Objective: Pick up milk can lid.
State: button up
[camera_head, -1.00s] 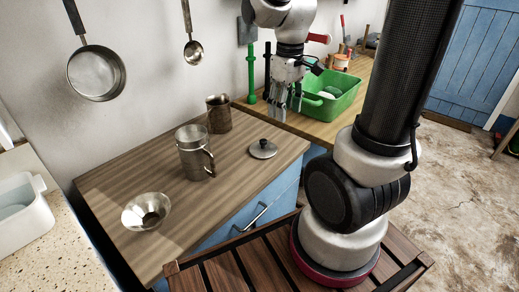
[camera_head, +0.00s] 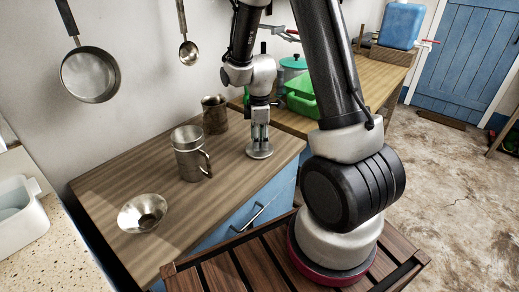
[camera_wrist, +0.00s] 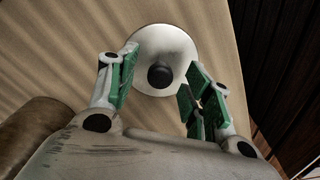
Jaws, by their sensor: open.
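The milk can lid (camera_head: 259,153) is a round metal disc with a dark knob, lying on the wooden counter near its right edge. In the wrist view the lid (camera_wrist: 163,48) is pale, with its black knob (camera_wrist: 160,76) showing between the fingers. My gripper (camera_head: 259,137) points straight down just above the lid. In the wrist view my gripper (camera_wrist: 160,82) is open, one green-padded finger on each side of the knob. I cannot tell whether the fingers touch the lid.
A metal can with a handle (camera_head: 192,160) and a smaller jug (camera_head: 214,115) stand left of my gripper. A metal funnel-like bowl (camera_head: 142,212) lies at the front left. A green basin (camera_head: 301,98) stands on the farther counter. The counter's middle is clear.

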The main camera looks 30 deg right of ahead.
jog(key=shift+f, duration=0.6)
jog(key=c, duration=1.1)
jog(key=shift+r, duration=0.15)
